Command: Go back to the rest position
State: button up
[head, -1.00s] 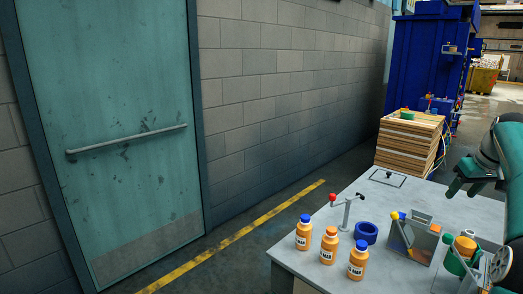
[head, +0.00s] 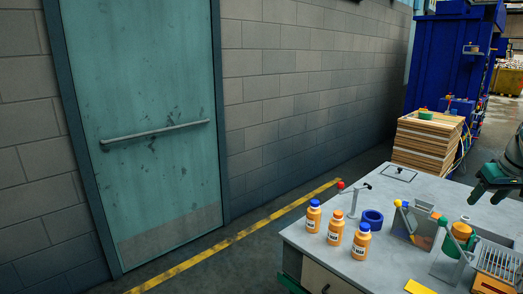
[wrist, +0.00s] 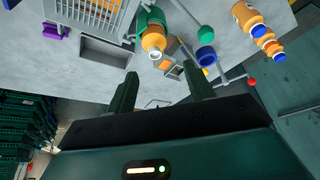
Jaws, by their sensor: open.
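My gripper (wrist: 158,95) shows in the wrist view with its two dark fingers wide apart and nothing between them. It is above the workbench, and part of it shows at the right edge of the head view (head: 492,182). The grey workbench (head: 390,262) carries several items. An orange bottle with a blue cap (head: 313,218), one with an orange cap (head: 334,232) and another with a blue cap (head: 361,242) stand upright on its near left part. An orange jar (head: 461,233) sits in a green holder at the right.
A blue ring (head: 373,218), a lever stand with a red knob (head: 353,199) and a grey bin (head: 408,228) are on the bench. A wire basket (head: 497,259) is at the right. Stacked wood (head: 425,148) stands behind. Floor is clear along the yellow line (head: 240,236) beside the door (head: 150,130).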

jog(key=s+a+r+n, duration=0.1)
jog(key=a+r, duration=0.1)
jog(key=a, duration=1.2)
jog(key=s+a+r, duration=0.1)
jog(key=a, duration=1.4)
jog(key=s+a+f, duration=0.6)
jog(key=s+a, duration=0.3)
jog(key=s, duration=0.1)
jog(key=s+a+f+t, duration=0.1)
jog(key=s+a+f, duration=0.6)
jog(key=s+a, duration=0.2)
jog(key=shift+s+f+y, duration=0.15)
jog(key=shift+s+y, duration=0.15)
jog(key=shift+s, duration=0.55)
